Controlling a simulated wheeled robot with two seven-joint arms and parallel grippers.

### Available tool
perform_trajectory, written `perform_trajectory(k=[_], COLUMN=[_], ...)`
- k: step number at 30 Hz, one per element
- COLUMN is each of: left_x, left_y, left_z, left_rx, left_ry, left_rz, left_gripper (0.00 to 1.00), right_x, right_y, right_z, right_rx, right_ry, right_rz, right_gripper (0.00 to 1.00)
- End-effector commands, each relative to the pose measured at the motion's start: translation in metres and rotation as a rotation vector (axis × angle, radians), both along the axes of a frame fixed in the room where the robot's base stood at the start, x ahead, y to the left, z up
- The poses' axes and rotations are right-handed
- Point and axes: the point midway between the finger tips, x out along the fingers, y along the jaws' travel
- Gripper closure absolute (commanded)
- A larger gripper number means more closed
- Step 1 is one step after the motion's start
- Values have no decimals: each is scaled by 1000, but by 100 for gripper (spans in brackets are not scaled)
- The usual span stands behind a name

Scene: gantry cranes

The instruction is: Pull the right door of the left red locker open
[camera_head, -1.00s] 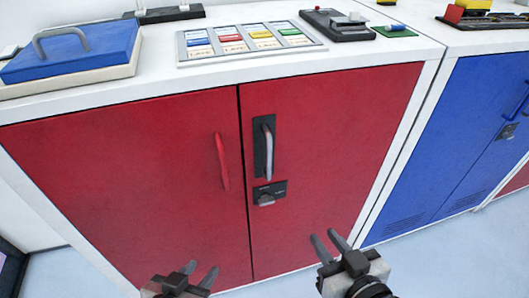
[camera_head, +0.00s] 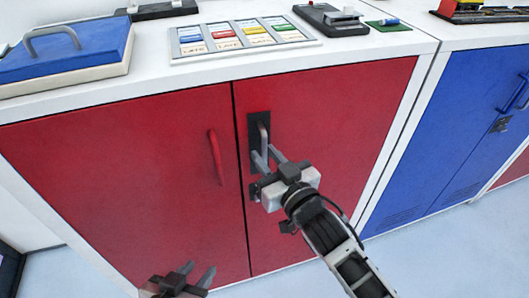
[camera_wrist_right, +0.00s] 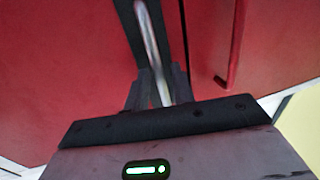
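The left red locker has a left door (camera_head: 120,180) and a right door (camera_head: 330,150), both flush in the white frame. The right door carries a grey bar handle (camera_head: 263,135) on a black plate, with a latch below it partly hidden by my gripper. My right gripper (camera_head: 266,156) is at the lower part of this handle, fingers apart. In the right wrist view the handle (camera_wrist_right: 151,40) runs down between the open fingers (camera_wrist_right: 158,85); contact cannot be told. My left gripper (camera_head: 197,272) is open and empty at the bottom edge, low before the left door.
The left door has a red handle (camera_head: 215,157). On the white top (camera_head: 150,77) lie a blue-lidded case (camera_head: 75,55), a tray of colored labels (camera_head: 240,36) and a black device (camera_head: 330,18). A blue locker (camera_head: 450,135) stands to the right. Floor is clear in front.

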Motion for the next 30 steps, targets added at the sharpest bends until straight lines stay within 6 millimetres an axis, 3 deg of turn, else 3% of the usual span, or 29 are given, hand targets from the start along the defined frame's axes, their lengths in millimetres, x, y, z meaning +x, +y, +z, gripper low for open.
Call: perform_trajectory(k=[4,13,14,16,17,25,30], left_x=[0,0,0,0,0,-1,-2], left_y=[0,0,0,0,0,0,1], left_z=[-1,-1,-1,-1,-1,1,8], left_rx=[0,-1,-1,-1,-1,2,12], left_ry=[1,2,2,2,3,4,6], left_rz=[0,0,0,0,-1,-1,-3], left_gripper=[64,64,64,64,64,64,64], right_x=[10,11,11,11,11,9,-2], right_y=[5,7,7,7,7,2,-15], right_z=[0,0,0,0,0,0,2], right_rx=[-1,0,0,0,0,-2,-6], right_ry=[0,0,0,0,0,0,2], right_rz=[0,0,0,0,0,5,28], right_gripper=[75,75,78,98,100,100,100])
